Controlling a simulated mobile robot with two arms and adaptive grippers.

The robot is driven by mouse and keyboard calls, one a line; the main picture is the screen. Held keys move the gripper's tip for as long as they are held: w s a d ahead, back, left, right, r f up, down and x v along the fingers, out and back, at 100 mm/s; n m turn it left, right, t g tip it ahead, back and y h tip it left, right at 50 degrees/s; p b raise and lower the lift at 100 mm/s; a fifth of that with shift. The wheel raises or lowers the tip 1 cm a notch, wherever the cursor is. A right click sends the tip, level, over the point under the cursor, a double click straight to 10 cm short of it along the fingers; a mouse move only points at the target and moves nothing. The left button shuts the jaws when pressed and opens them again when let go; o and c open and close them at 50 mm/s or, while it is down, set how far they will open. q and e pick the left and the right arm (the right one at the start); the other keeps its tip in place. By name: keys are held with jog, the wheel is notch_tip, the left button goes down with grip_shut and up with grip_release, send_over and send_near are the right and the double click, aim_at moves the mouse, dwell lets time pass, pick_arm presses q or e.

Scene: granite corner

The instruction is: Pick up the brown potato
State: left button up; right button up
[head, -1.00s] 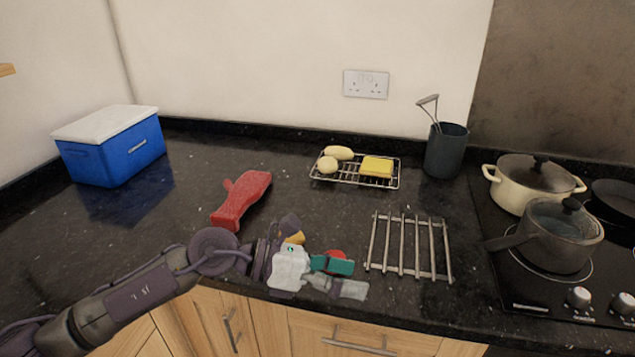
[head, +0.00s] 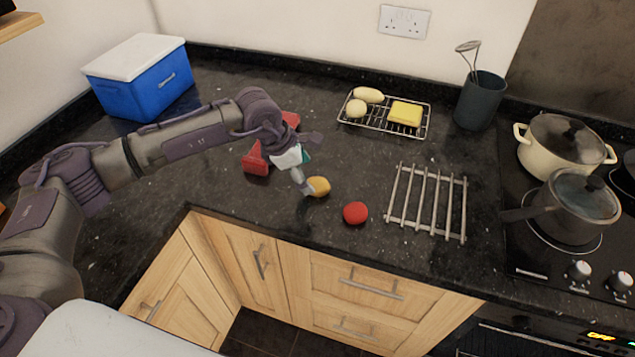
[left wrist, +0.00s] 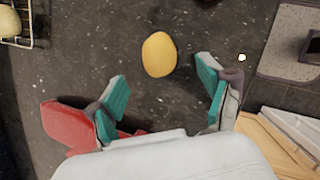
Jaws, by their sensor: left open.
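A yellow-brown potato (head: 318,187) lies on the dark counter near its front edge, and it also shows in the left wrist view (left wrist: 159,54). It looks closest to the brown potato. My left gripper (head: 303,177) is at its left side in the head view, partly above the counter. In the left wrist view my left gripper (left wrist: 164,92) has its teal-padded fingers wide apart and empty, with the potato beyond the tips and roughly centred. Two paler potatoes (head: 369,95) lie on a wire rack (head: 384,127). My right gripper is not in view.
A red round item (head: 355,213) lies just right of the potato. A red oven mitt (head: 256,160) lies behind my left gripper. A metal trivet (head: 427,201), pots (head: 563,145) and a utensil holder (head: 480,101) stand to the right. A blue cool box (head: 140,88) is back left.

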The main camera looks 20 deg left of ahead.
aim_at(315, 181)
pick_arm(q)
jog(key=shift+w+d+f, duration=0.1)
jog(key=shift+d+f, duration=0.05)
jog(key=shift+f, duration=0.05)
jog(key=p+x, duration=0.2)
jog(key=x, duration=0.2)
jog(key=shift+w+d+f, duration=0.25)
jog(key=shift+w, duration=0.05)
jog(key=c, duration=1.3)
